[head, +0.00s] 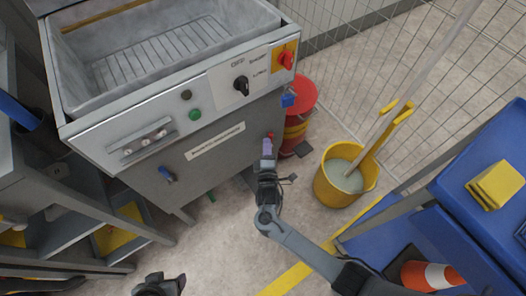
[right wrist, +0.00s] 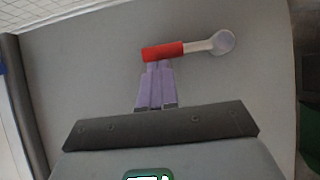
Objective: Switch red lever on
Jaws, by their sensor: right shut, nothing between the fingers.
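The red lever (right wrist: 163,51) has a red grip and a pale metal arm, which runs right to a round pivot on the grey cabinet panel. It lies nearly level in the right wrist view. In the head view its red end (head: 270,135) shows small at the cabinet's right side. My right gripper (head: 267,146) is shut and empty, with its purple fingertips (right wrist: 156,66) just below the red grip; I cannot tell whether they touch it. My left gripper (head: 160,284) is at the bottom edge of the head view, away from the machine; its jaws are unclear.
The machine (head: 150,130) has a tray on top and a red knob (head: 286,60) on a yellow plate. A red drum (head: 302,95) stands beside it. A yellow mop bucket (head: 335,190) and a blue cart (head: 470,215) stand right. Bare floor lies below the machine.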

